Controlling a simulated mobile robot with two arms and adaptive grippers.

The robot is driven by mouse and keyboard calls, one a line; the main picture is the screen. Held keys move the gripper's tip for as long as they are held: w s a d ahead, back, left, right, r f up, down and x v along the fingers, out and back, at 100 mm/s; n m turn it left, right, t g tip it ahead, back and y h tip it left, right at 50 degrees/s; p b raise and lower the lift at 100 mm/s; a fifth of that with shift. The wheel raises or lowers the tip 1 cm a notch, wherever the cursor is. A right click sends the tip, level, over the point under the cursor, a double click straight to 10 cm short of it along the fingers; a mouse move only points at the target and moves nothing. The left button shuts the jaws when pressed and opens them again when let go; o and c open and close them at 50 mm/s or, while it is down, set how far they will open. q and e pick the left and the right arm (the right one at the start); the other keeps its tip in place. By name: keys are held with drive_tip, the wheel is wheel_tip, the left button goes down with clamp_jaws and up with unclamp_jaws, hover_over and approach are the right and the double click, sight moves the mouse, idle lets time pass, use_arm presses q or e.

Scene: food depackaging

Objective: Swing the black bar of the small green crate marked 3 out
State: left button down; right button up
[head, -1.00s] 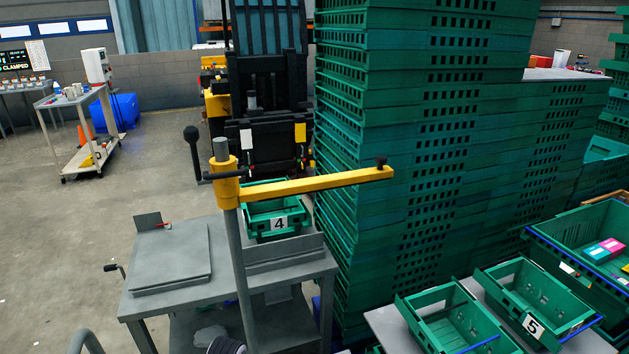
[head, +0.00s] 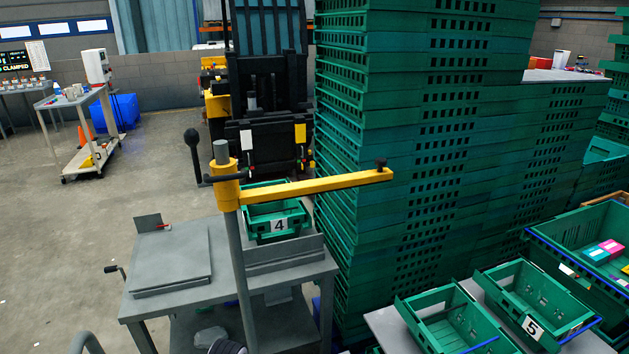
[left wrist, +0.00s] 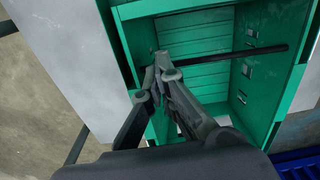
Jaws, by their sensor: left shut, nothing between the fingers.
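A small green crate (left wrist: 205,12) fills the middle and right of the left wrist view. No number shows on it there, so I cannot tell whether it is the one marked 3. A thin black bar (left wrist: 240,53) runs across the crate, its right end reaching over the right wall. My left gripper (left wrist: 164,68) is shut and empty over the crate, its fingertips at the bar's left part. Whether they touch the bar I cannot tell, and the fingers hide that end. My right gripper is in neither current view.
In the head view, a crate marked 4 (head: 257,213) sits behind a yellow swing arm (head: 320,185) on a grey bench (head: 150,305). A crate marked 5 (head: 510,283) stands front right. Tall green crate stacks (head: 400,150) block the middle right. Floor at left is open.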

use_arm(q)
drive_tip(key=shift+s+d+p, duration=0.2)
drive_tip(key=shift+s+p, duration=0.55)
drive_tip(key=shift+s+d+p, duration=0.15)
drive_tip(key=shift+s+p, duration=0.55)
drive_tip(key=shift+s, duration=0.05)
drive_tip(key=shift+f, duration=0.15)
wheel_tip(320, 180, down, 2)
drive_tip(key=shift+f+b, duration=0.15)
drive_tip(key=shift+b, duration=0.9)
drive_tip(key=shift+w, duration=0.25)
drive_tip(key=shift+w+a, duration=0.1)
